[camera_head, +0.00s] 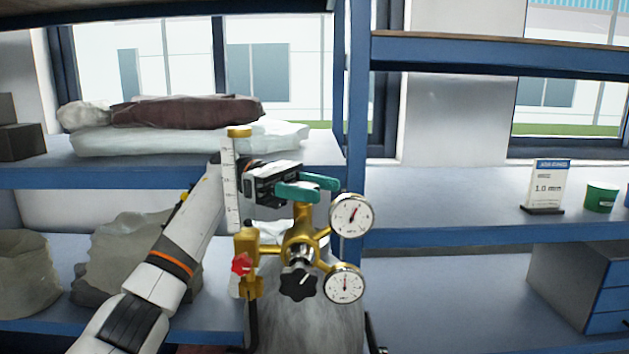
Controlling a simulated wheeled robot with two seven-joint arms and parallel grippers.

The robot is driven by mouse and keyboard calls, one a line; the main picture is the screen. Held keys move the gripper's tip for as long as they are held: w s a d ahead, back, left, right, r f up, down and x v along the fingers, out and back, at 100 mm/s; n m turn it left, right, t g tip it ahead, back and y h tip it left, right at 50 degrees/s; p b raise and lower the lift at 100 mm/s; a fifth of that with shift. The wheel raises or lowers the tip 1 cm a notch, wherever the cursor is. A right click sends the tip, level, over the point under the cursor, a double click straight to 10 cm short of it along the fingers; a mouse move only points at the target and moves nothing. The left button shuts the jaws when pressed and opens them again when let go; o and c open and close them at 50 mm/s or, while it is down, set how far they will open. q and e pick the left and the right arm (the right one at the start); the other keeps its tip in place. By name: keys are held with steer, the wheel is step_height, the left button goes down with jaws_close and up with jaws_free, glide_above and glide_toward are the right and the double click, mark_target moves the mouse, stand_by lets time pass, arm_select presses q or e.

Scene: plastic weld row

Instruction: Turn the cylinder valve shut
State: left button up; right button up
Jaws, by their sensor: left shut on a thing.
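The grey gas cylinder (300,325) stands upright in front of the shelves, its top largely hidden behind the brass regulator (303,243). My left gripper (311,187) reaches in from the left above the regulator. It is shut on the cylinder valve at the top. The regulator carries an upper gauge (352,215), a lower gauge (344,283) and a black star knob (298,284). My right gripper is out of view.
An upright scaled flow tube (231,185) and a red knob (241,264) sit close beside my left forearm. Blue-edged shelves behind hold bags (190,138), a sign (547,186) and a green cup (601,197). A blue post (357,120) rises behind the gauges.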

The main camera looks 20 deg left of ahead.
mark_target(312, 186)
arm_select(q)
steer(key=shift+r+m+g, duration=0.1)
steer(key=shift+m+g, duration=0.2)
steer(key=shift+g, duration=0.2)
steer(key=o, duration=1)
steer(key=shift+a, duration=0.1)
steer(key=shift+c, duration=0.2)
steer(key=shift+r, duration=0.15)
step_height(312, 186, up, 9)
steer(key=shift+f+b, duration=0.2)
steer(key=shift+b, duration=0.65)
steer(key=shift+r, duration=0.5)
steer(key=shift+a+f, duration=0.1)
